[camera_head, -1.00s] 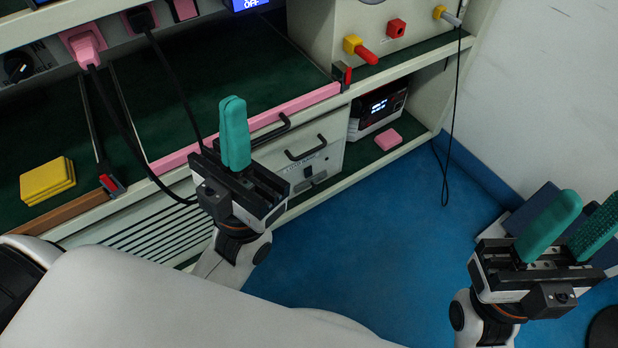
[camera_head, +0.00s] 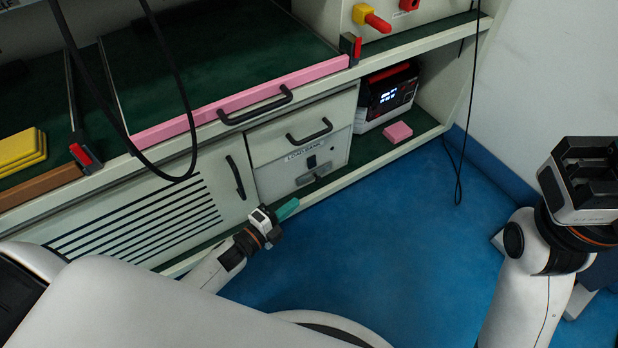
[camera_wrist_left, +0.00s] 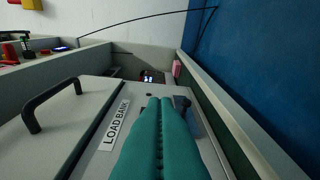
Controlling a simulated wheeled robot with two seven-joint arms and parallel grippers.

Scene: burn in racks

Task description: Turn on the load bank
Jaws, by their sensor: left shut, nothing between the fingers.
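The load bank (camera_head: 284,174) is a light grey panel low in the bench, below a drawer with a black handle. It carries a "LOAD BANK" label (camera_head: 303,153), a small black switch (camera_head: 312,162) and a grey fitting (camera_head: 313,173) below it. The label also shows in the left wrist view (camera_wrist_left: 115,126). My left gripper (camera_head: 289,208) is shut and empty, its teal fingers pressed together just below and in front of the panel. In the left wrist view its fingers (camera_wrist_left: 160,120) partly hide a dark fitting (camera_wrist_left: 182,103). My right gripper (camera_head: 590,172) is at the right edge; its fingers do not show.
A black-and-red device with a lit display (camera_head: 388,94) and a pink block (camera_head: 398,132) stand on the shelf right of the load bank. Black cables hang in front of the bench and by the wall (camera_head: 459,180). Blue floor (camera_head: 400,240) in front is clear.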

